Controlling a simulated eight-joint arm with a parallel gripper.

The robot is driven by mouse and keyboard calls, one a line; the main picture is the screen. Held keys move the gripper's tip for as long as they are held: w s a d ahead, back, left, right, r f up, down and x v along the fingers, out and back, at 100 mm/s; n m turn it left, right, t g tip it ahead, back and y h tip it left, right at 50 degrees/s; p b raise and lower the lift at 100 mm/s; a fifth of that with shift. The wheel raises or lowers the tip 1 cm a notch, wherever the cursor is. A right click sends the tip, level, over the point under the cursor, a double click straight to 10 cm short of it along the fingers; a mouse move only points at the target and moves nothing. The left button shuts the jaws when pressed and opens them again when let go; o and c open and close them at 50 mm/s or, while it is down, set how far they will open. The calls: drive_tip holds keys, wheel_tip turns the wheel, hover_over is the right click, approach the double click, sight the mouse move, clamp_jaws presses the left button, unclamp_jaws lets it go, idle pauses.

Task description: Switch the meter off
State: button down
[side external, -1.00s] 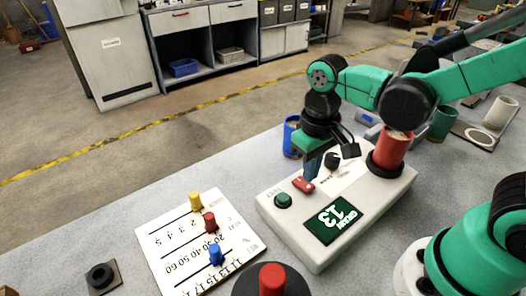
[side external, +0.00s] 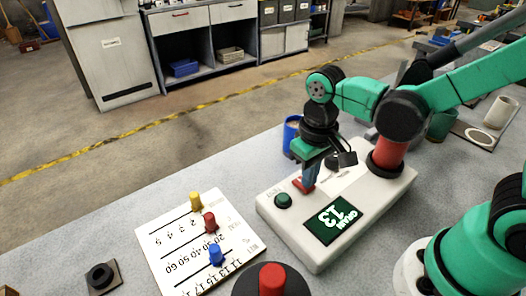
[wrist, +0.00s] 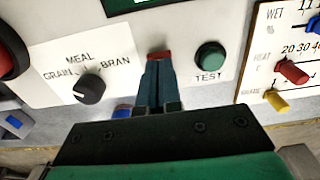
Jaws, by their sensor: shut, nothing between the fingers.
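The meter is a white box (side external: 275,218) on the grey bench. Its dark display (side external: 335,220) is lit and reads GRAIN 13. A red switch (side external: 300,186) sits on its top, between the green TEST button (side external: 283,200) and the black selector knob. In the wrist view the red switch (wrist: 159,55) shows just beyond my fingertips, and the knob (wrist: 89,89) is to its left. My gripper (side external: 307,187) is shut and empty, pointing down at the switch. Its tips (wrist: 158,66) hide part of the switch and appear at or touching it; exact contact cannot be told.
A red cup (side external: 389,154) stands on the meter's right end, partly behind my arm. A white scale board (side external: 175,240) with yellow, red and blue pegs lies to the left. A blue cup (side external: 291,134) stands behind. A red knob on a black base (side external: 272,279) is in front.

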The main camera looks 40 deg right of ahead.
drive_tip(key=shift+f, duration=0.35)
drive_tip(key=shift+r, duration=3.5)
